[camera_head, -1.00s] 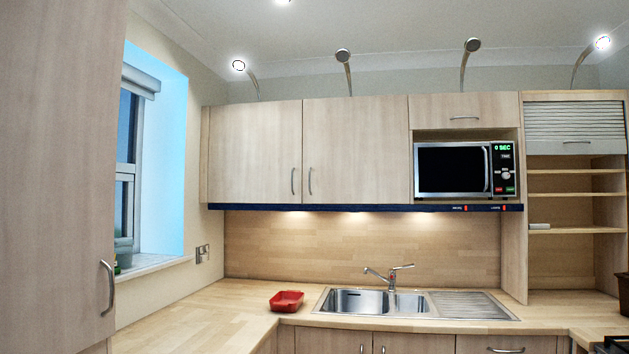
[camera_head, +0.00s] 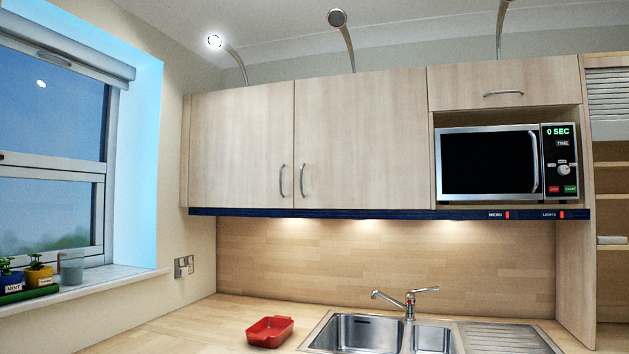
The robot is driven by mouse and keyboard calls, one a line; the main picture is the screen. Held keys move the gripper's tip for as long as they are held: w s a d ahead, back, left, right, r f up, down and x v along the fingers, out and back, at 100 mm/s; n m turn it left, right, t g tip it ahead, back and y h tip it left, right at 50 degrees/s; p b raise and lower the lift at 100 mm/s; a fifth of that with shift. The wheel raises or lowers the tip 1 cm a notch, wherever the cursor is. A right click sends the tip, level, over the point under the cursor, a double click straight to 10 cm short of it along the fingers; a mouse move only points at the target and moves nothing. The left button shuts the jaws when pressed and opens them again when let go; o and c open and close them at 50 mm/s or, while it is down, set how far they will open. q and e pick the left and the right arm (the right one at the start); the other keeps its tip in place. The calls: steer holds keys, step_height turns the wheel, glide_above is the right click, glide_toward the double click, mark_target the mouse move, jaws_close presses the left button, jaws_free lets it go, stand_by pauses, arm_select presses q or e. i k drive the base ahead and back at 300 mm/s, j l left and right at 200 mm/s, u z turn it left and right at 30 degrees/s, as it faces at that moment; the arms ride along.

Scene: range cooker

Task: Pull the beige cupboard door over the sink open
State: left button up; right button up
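Two beige wall cupboard doors hang side by side above the sink (camera_head: 355,332), both shut. The left door (camera_head: 240,145) has a curved metal handle (camera_head: 282,181) near its lower right edge. The right door (camera_head: 362,140) has a matching handle (camera_head: 302,181) near its lower left edge, close beside the first. The right door is more directly over the sink and tap (camera_head: 408,300). Neither of my grippers shows in the head view.
A microwave (camera_head: 490,165) sits in a niche right of the doors, under a small flap cupboard (camera_head: 503,83). A red dish (camera_head: 270,331) stands on the worktop (camera_head: 180,325) left of the sink. Potted plants (camera_head: 38,270) stand on the windowsill. The space before the doors looks clear.

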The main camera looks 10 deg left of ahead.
mark_target(360, 139)
steer(key=i+l, duration=0.35)
steer(key=i, duration=0.2)
steer(key=i+l, duration=0.3)
steer(key=i, duration=0.25)
